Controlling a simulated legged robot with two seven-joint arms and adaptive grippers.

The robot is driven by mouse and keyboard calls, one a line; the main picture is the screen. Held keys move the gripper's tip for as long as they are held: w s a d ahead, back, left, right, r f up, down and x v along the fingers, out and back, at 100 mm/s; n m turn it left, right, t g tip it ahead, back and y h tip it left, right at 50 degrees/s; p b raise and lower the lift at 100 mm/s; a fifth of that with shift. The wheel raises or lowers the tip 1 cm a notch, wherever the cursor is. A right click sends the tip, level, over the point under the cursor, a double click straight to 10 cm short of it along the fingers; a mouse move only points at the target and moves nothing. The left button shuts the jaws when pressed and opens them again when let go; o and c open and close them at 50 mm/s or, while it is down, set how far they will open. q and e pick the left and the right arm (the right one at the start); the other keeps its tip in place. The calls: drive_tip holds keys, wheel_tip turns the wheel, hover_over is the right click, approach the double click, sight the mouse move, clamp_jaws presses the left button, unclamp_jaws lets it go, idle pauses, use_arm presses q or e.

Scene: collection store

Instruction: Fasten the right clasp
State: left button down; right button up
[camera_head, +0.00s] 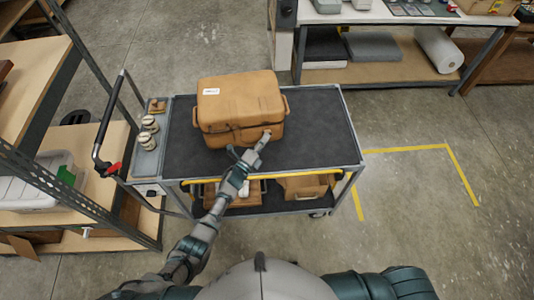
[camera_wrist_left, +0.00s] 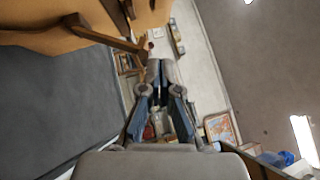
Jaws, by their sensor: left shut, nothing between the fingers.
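A tan case (camera_head: 238,98) with a white label sits closed on the dark top of a cart (camera_head: 316,125). A strap-like handle or flap shows at its lower front. My left gripper (camera_head: 266,136) is shut and empty at the right part of the case's front face, where its tip hides the right clasp area. In the left wrist view, the shut fingers (camera_wrist_left: 160,68) point toward the case (camera_wrist_left: 110,14), and a thin brown bar (camera_wrist_left: 108,38) ends close to the fingertips. I cannot tell whether they touch it. My right gripper is out of view.
Small jars (camera_head: 149,124) stand on the cart's left side tray. Brown boxes (camera_head: 304,186) lie on its lower shelf. A metal rack (camera_head: 75,140) stands close on the left, a workbench (camera_head: 390,70) at the back. The floor on the right is clear.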

use_arm(q)
drive_tip(key=shift+w+d+r, duration=0.1)
drive_tip(key=shift+w+r, duration=0.05)
drive_tip(key=shift+w, duration=0.75)
idle(0.5)
drive_tip(key=v, duration=1.2)
drive_tip(key=shift+a, duration=0.25)
